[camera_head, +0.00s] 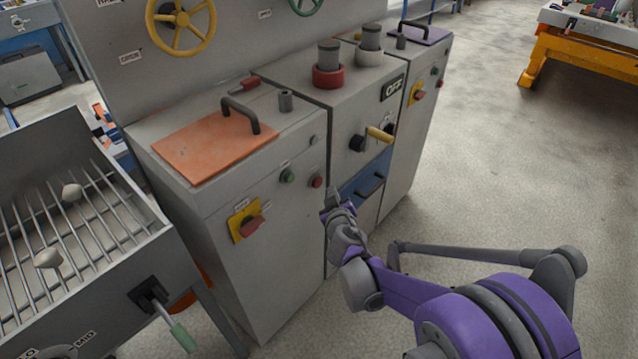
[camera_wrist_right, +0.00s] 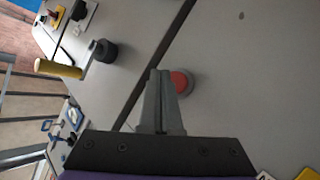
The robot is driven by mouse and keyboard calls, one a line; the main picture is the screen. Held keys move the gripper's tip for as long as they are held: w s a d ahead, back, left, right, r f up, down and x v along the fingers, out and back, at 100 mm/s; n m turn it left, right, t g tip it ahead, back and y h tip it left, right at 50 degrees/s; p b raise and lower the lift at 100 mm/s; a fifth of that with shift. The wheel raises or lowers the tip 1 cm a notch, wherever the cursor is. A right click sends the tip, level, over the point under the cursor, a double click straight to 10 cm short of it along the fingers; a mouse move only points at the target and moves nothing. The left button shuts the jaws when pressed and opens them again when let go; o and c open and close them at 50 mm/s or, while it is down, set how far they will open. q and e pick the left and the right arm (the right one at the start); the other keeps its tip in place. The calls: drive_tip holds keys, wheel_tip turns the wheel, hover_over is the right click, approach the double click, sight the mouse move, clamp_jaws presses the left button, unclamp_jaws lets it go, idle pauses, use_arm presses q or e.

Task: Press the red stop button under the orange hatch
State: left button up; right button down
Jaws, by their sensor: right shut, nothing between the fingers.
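The orange hatch (camera_head: 205,150) lies flat on top of the left grey cabinet, with a dark handle (camera_head: 241,115) on it. The red stop button (camera_head: 317,182) is on the cabinet's front face below the hatch, near the right edge. My right gripper (camera_head: 332,195) is shut and empty, just right of and below the button in the head view. In the right wrist view, the shut fingers (camera_wrist_right: 160,78) partly cover the left side of the red button (camera_wrist_right: 182,82). I cannot tell whether they touch it. My left gripper is not in view.
A green button (camera_head: 287,176) sits left of the red one, above a red switch on a yellow plate (camera_head: 246,223). A yellow-handled crank (camera_head: 378,135) and a blue drawer (camera_head: 366,183) are on the middle cabinet. A slatted tray (camera_head: 60,230) stands at left.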

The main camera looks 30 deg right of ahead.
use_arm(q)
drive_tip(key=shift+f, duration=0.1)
use_arm(e)
drive_tip(key=shift+s+d, duration=0.35)
drive_tip(key=shift+s, duration=0.5)
drive_tip(key=shift+s+d, duration=0.35)
drive_tip(key=shift+s, duration=0.5)
drive_tip(key=s+a+f+g+y, duration=0.25)
drive_tip(key=s+a, duration=0.25)
drive_tip(key=s, duration=0.4)
drive_tip(key=s+a+f+m+g+y, duration=0.1)
drive_tip(key=s+a+g, duration=0.35)
drive_tip(key=s, duration=0.55)
drive_tip(key=s+a+f+g+y, duration=0.2)
drive_tip(key=s+a, duration=0.3)
drive_tip(key=s, duration=0.4)
use_arm(q)
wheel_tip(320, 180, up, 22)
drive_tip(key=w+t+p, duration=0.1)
drive_tip(key=p, duration=1.8)
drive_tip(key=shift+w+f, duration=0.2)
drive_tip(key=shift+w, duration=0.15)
use_arm(e)
wheel_tip(320, 180, up, 22)
drive_tip(key=w, duration=0.1)
drive_tip(key=shift+w+a+f+t, duration=0.2)
drive_tip(key=shift+w+t, duration=0.1)
drive_tip(key=shift+t, duration=0.1)
